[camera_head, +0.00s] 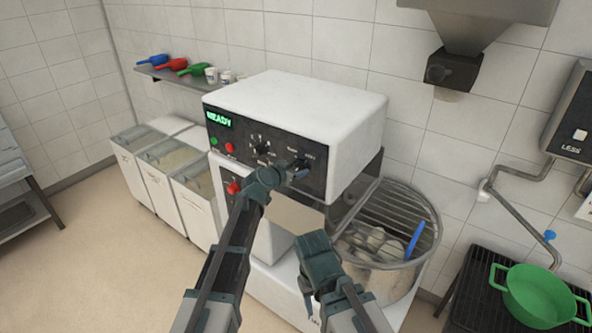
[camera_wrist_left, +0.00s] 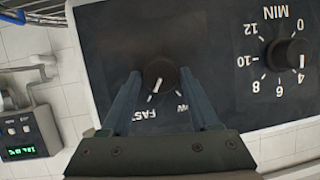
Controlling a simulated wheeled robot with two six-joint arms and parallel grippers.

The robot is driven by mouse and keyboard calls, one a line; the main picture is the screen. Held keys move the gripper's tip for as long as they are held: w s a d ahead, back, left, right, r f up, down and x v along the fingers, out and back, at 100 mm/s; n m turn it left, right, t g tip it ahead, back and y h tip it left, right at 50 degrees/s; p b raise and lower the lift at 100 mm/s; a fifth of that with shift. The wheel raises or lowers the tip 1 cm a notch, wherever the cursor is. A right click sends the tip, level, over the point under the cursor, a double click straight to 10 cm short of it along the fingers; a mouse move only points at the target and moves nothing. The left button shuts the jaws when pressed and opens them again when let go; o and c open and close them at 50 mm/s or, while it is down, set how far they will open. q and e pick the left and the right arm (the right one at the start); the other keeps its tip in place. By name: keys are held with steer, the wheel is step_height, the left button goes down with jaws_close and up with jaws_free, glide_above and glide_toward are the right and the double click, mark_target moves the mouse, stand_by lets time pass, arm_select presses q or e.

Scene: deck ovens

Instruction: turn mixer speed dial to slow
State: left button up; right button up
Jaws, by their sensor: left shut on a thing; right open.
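The mixer (camera_head: 290,100) is a white housing with a black control panel and a lit "READY" display. Its speed dial (camera_head: 302,166) is at the panel's right side. In the left wrist view the round black dial (camera_wrist_left: 160,73) has a white pointer line aimed toward the "FAST" label; the other label is partly hidden by a finger, with only its end showing. My left gripper (camera_head: 288,172) is at the dial, and in the left wrist view its two fingers (camera_wrist_left: 158,88) are shut on the dial, one on each side. My right gripper (camera_head: 308,282) is open, lower, in front of the mixer.
The minute timer dial (camera_wrist_left: 291,55) is beside the speed dial. A green pot (camera_head: 540,297) sits far right. Bins (camera_head: 150,190) stand left.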

arm_select(q)
steer(key=shift+w+a+n+g+h, duration=0.15)
steer(key=shift+n+g+h, duration=0.25)
steer(key=shift+n, duration=0.5)
steer(key=shift+a+f+n+g+h, duration=0.15)
steer(key=shift+n+g+h, duration=0.25)
steer(key=shift+n+h, duration=0.65)
steer(key=n+h+b, duration=0.1)
steer(key=n, duration=0.1)
steer(key=shift+w+a+n+g+b, duration=0.1)
steer(key=shift+n+g+b, duration=0.25)
steer(key=shift+g+b, duration=0.05)
steer(key=shift+c, duration=0.3)
steer(key=shift+f+n+h+b, duration=0.1)
steer(key=shift+n+h+b, duration=0.75)
steer(key=shift+n, duration=0.35)
steer(key=o, duration=1.1)
steer(key=shift+o, duration=0.8)
steer(key=shift+w, duration=0.15)
